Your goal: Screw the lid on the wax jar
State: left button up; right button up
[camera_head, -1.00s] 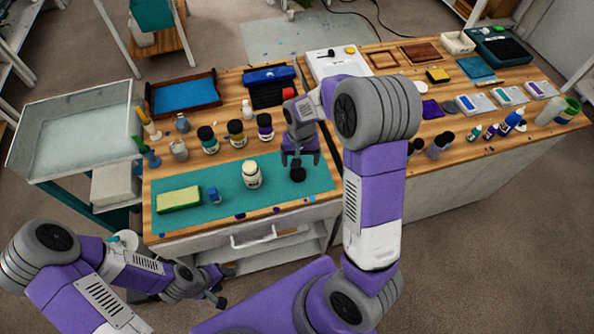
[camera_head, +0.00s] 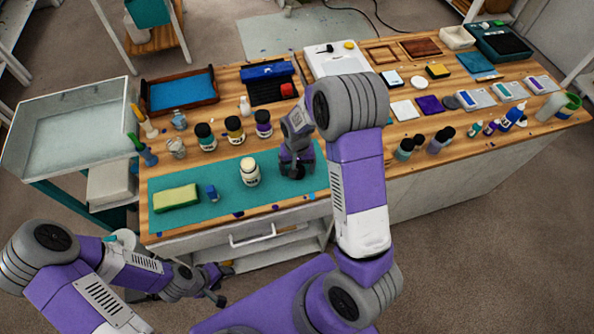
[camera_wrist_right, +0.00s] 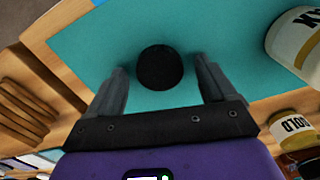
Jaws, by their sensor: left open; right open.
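The wax jar (camera_head: 250,173) is a cream jar with a pale top, upright on the teal mat (camera_head: 223,190). In the right wrist view the wax jar (camera_wrist_right: 297,38) is cut off at the upper right. The black round lid (camera_wrist_right: 158,67) lies on the mat to the right of the jar. My right gripper (camera_wrist_right: 160,72) is open, with its fingers on either side of the lid and a gap on each side. In the head view my right gripper (camera_head: 296,168) partly hides the lid. My left gripper (camera_head: 220,285) is open and empty, low in front of the bench.
A yellow-green sponge (camera_head: 176,198) and a small blue item (camera_head: 212,193) lie on the mat to the left. Several dark-lidded jars, including a gold one (camera_head: 235,130), stand behind the mat. A blue tray (camera_head: 180,92) is at the back left.

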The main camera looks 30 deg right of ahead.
dwell(0.3)
jog(key=c, duration=1.1)
notch_tip(320, 180, up, 10)
jog(key=p, duration=0.1)
jog(key=shift+p, duration=0.35)
